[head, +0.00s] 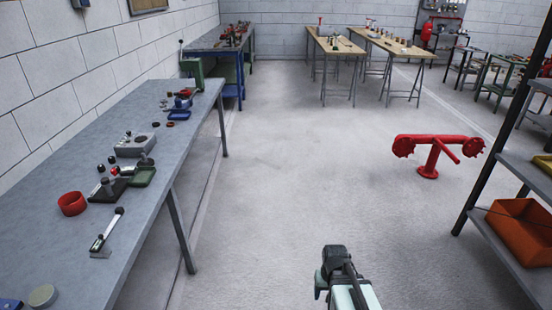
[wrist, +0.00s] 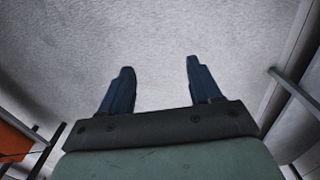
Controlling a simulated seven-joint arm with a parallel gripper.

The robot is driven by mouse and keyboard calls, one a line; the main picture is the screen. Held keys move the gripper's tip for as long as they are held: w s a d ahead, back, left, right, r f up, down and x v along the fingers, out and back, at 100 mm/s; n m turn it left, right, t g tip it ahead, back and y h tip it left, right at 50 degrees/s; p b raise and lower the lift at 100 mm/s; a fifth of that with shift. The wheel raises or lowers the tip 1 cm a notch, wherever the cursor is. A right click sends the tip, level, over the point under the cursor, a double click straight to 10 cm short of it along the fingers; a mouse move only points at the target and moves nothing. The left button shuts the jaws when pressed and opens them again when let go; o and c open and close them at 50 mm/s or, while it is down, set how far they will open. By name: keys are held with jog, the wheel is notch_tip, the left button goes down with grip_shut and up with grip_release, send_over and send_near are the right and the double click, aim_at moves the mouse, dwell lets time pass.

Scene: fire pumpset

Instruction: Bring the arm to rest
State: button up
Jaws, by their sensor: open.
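My gripper (wrist: 160,85) shows in the wrist view with its two dark blue fingers well apart and nothing between them. Only the grey floor (wrist: 155,40) lies beyond the fingertips. In the head view part of my arm shows at the bottom, right of the middle, over open floor (head: 270,190). The fingers cannot be made out there. My arm stands apart from the long grey bench on the left and the shelf on the right.
A long grey bench (head: 60,240) with a red ring (head: 72,203) and several small devices runs along the left. A red pipe stand (head: 432,155) stands on the floor at right. A shelf with an orange bin (head: 522,232) is at far right. Wooden-topped tables (head: 335,45) stand behind.

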jog(key=s+f+g, duration=0.3)
jog(key=s+f, duration=0.7)
jog(key=s, duration=0.4)
jog(key=s+f+g, duration=0.3)
jog(key=s+f, duration=0.7)
jog(key=s, duration=0.5)
jog(key=shift+g, duration=0.3)
jog(key=shift+a, duration=0.1)
